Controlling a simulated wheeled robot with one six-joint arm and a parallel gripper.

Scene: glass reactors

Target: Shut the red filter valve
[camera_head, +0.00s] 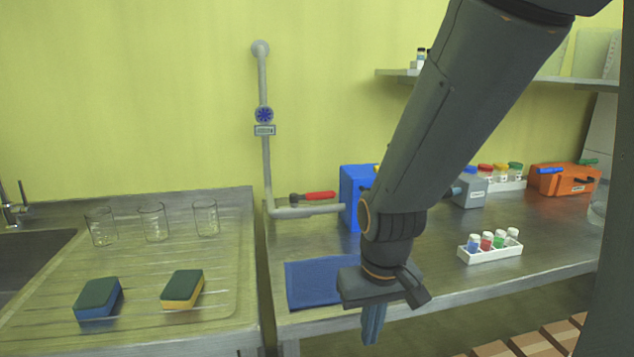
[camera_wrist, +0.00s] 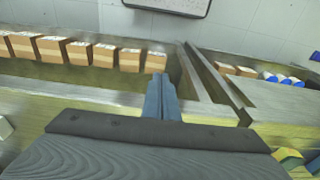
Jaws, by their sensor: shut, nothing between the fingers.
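The red filter valve handle (camera_head: 320,195) sits on the grey pipe near the wall, left of the blue box. The handle lies roughly level, along the horizontal pipe run (camera_head: 308,211). My gripper (camera_head: 372,331) hangs at the bench's front edge, below and to the right of the valve and well apart from it. Its fingers point down and are shut with nothing between them. In the wrist view the closed fingers of my gripper (camera_wrist: 161,92) show at the centre, and the valve is not in that view.
A blue box (camera_head: 352,190) stands just right of the valve. A blue cloth (camera_head: 318,282) lies on the bench in front. A white vial rack (camera_head: 490,252) and an orange box (camera_head: 563,181) are to the right. Sponges and beakers stand on the left drainboard (camera_head: 140,275).

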